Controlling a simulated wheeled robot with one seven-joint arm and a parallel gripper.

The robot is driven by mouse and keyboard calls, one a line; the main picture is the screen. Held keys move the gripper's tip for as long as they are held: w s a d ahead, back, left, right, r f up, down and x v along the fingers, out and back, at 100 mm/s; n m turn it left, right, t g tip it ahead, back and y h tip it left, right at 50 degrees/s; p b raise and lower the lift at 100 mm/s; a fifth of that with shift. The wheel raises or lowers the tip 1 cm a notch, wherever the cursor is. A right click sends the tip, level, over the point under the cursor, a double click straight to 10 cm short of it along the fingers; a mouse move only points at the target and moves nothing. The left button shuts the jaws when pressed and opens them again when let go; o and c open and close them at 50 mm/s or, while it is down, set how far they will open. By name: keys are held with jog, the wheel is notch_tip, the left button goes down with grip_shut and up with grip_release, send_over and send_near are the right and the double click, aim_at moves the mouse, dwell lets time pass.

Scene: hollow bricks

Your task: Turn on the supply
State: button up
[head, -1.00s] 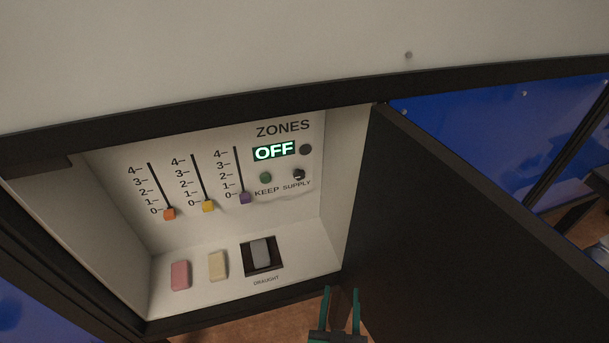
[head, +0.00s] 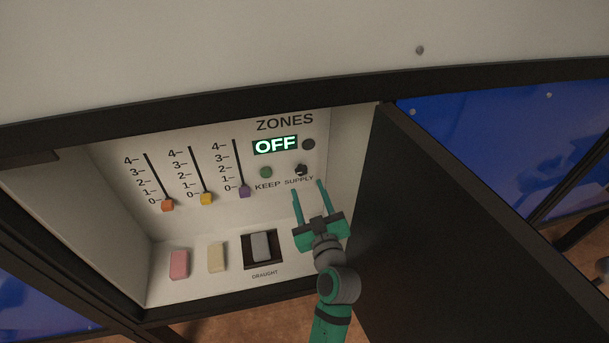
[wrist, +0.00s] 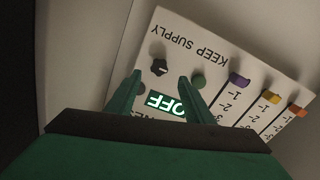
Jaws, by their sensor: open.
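The black supply knob (head: 301,170) sits on the white panel above the SUPPLY label, right of the green KEEP button (head: 265,172). The display (head: 276,145) above them reads OFF. My green gripper (head: 309,187) is open and empty, its fingertips just below the SUPPLY label in the head view. In the wrist view my gripper (wrist: 160,82) points at the panel, which appears upside down. The knob (wrist: 158,66) shows near the left finger and the green button (wrist: 198,82) near the right finger. I cannot tell how far the fingertips are from the panel.
Three sliders, orange (head: 167,205), yellow (head: 206,199) and purple (head: 244,191), stand at 0. The ledge below holds a pink block (head: 179,264), a cream block (head: 217,257) and a grey DRAUGHT switch (head: 260,246). An open dark door (head: 440,230) stands close on the right.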

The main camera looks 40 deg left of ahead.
aim_at(302, 172)
jog(key=x, duration=0.5)
jog(key=shift+w+a, duration=0.15)
jog(key=shift+w, duration=0.2)
jog(key=shift+w+a, duration=0.25)
jog(key=shift+a, duration=0.4)
jog(key=shift+d, duration=0.1)
jog(key=shift+w, duration=0.1)
jog(key=c, duration=1.1)
